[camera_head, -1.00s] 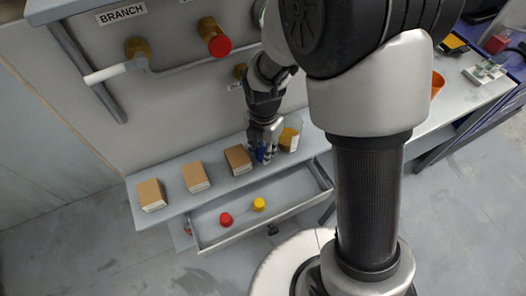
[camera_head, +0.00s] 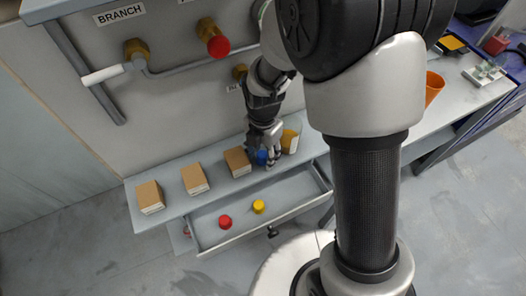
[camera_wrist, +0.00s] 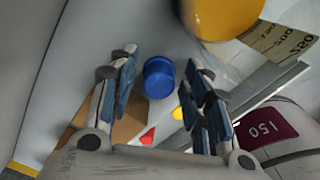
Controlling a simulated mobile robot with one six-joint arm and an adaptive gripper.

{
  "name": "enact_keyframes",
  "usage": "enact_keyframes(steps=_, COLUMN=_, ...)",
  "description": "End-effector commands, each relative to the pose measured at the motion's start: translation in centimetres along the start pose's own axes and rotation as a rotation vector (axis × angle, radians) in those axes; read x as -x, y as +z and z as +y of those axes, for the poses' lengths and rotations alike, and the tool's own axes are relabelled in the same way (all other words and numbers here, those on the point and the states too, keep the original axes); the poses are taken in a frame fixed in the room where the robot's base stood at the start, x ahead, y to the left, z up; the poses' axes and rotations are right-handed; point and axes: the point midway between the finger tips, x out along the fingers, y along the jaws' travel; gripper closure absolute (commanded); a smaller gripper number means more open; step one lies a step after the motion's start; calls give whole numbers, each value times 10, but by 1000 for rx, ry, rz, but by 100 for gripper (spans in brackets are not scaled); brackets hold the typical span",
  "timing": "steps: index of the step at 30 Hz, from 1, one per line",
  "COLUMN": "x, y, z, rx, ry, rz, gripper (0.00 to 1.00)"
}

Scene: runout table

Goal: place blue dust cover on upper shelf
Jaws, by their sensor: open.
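The blue dust cover (camera_head: 261,158) is a small blue cap on the grey upper shelf (camera_head: 175,205), just right of the nearest cardboard box. In the wrist view the blue dust cover (camera_wrist: 159,77) shows between the two fingers of my gripper (camera_wrist: 160,66), with a visible gap on each side. My gripper (camera_head: 266,148) points down at the shelf, open, and partly hides the cover in the head view. I cannot tell exactly how far the fingertips are above the shelf surface.
Several cardboard boxes (camera_head: 194,179) line the shelf to the left. An open drawer (camera_head: 294,198) below holds a red cap (camera_head: 225,221) and a yellow cap (camera_head: 258,206). Valve pipework (camera_head: 180,72) is on the wall behind.

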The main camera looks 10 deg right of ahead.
Motion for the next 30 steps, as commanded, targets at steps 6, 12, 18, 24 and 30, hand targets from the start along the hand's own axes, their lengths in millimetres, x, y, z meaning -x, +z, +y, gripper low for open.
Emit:
enact_keyframes(steps=6, x=21, y=0, z=1, rx=0, ry=3, rz=-2, gripper=56)
enact_keyframes(steps=12, x=57, y=0, z=1, rx=0, ry=3, rz=-2, gripper=56)
enact_keyframes(steps=18, x=76, y=0, z=0, rx=0, ry=2, rz=-1, gripper=56)
enact_keyframes(steps=24, x=85, y=0, z=-2, rx=-40, ry=8, rz=-5, gripper=56)
enact_keyframes(steps=30, x=144, y=1, z=-29, rx=-458, ry=88, rz=-37, gripper=56)
